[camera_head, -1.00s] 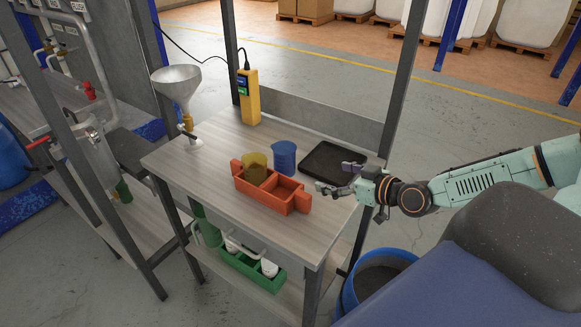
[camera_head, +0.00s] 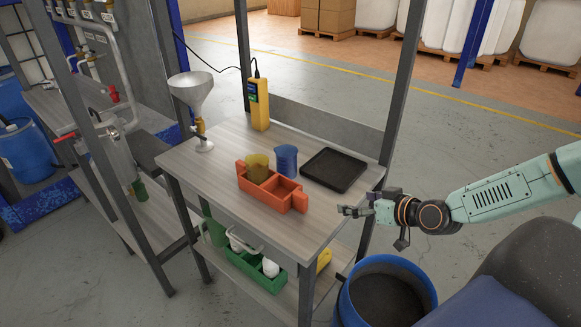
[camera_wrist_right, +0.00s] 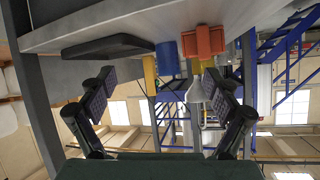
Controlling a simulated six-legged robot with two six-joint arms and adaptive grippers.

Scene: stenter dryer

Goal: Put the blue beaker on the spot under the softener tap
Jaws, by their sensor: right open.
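The blue beaker (camera_head: 286,160) stands upright on the table behind the orange two-part holder (camera_head: 272,187), apart from any gripper. In the right wrist view, which looks upside down, the beaker (camera_wrist_right: 167,58) shows beside the orange holder (camera_wrist_right: 205,42). My right gripper (camera_head: 350,211) is open and empty at the table's right edge, to the right of the holder. Its spread fingers (camera_wrist_right: 160,88) frame the wrist view. A funnel (camera_head: 192,91) with a small tap (camera_head: 199,128) stands at the table's left end. No label shows which tap is the softener one. My left gripper is out of view.
A black tray (camera_head: 334,170) lies right of the blue beaker. A yellow device (camera_head: 258,103) stands at the back. Frame posts rise at the table's corners. A blue barrel (camera_head: 345,300) stands below right.

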